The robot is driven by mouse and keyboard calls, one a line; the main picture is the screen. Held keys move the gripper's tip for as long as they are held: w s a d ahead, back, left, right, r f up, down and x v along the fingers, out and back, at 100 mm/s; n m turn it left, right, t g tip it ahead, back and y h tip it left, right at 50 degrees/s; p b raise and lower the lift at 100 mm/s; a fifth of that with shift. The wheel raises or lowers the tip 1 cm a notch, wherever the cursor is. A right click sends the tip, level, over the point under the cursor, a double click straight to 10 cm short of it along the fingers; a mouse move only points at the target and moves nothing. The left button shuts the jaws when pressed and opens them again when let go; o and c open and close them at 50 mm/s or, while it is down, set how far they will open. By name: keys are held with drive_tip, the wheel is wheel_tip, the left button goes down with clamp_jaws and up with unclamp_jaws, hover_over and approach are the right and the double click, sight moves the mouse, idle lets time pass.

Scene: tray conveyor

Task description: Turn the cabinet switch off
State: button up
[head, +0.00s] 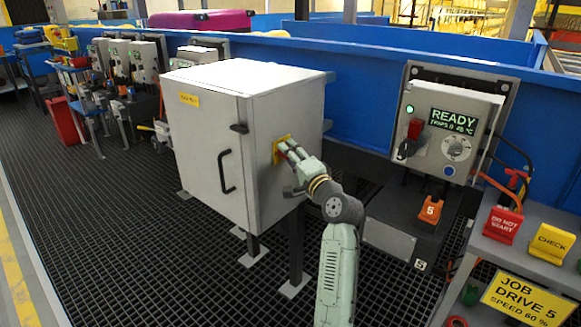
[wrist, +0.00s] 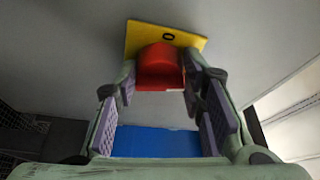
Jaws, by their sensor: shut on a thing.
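The light grey cabinet (head: 218,143) stands on legs left of centre in the head view, its door shut. On its right side is the cabinet switch, a red handle (wrist: 160,66) on a yellow plate (wrist: 138,38) with a small dark mark above the handle. The yellow plate also shows in the head view (head: 281,143). My gripper (head: 286,150) is at the switch, its two fingers on either side of the red handle in the wrist view (wrist: 160,80). It is shut on the handle. In the head view the fingers mostly hide the handle.
A grey control box (head: 455,125) with a READY display hangs on the blue conveyor wall to the right. A shelf with a DO NOT START block (head: 503,224), a CHECK block (head: 552,240) and a JOB DRIVE 5 sign (head: 525,302) is at the front right. Dark grating floor (head: 140,250) is clear at the left.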

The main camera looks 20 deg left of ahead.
drive_tip(key=n+g+y+b, duration=0.1)
drive_tip(key=n+y+b, duration=0.1)
drive_tip(key=n+b, duration=0.3)
drive_tip(key=n+y+b, duration=0.2)
drive_tip(key=n+b, duration=0.3)
drive_tip(key=b, duration=0.4)
drive_tip(key=f+n+g+y+b, duration=0.1)
drive_tip(key=n+b, duration=0.3)
drive_tip(key=b, duration=0.3)
drive_tip(key=shift+w+d+f+n+g+y+b, duration=0.1)
drive_tip(key=shift+w+n+g+y+b, duration=0.2)
drive_tip(key=shift+n+y+b, duration=0.1)
drive_tip(key=shift+w+r+n+g+y+b, duration=0.1)
drive_tip(key=shift+n+g+y+b, duration=0.15)
drive_tip(key=shift+n+g+b, duration=0.7)
drive_tip(key=shift+r+n+g+y+b, duration=0.1)
drive_tip(key=shift+n+g+y+b, duration=0.2)
drive_tip(key=shift+n, duration=1.25)
drive_tip(key=shift+g, duration=0.25)
drive_tip(key=o, duration=1.1)
drive_tip(key=shift+o, duration=0.2)
drive_tip(key=shift+d, duration=0.15)
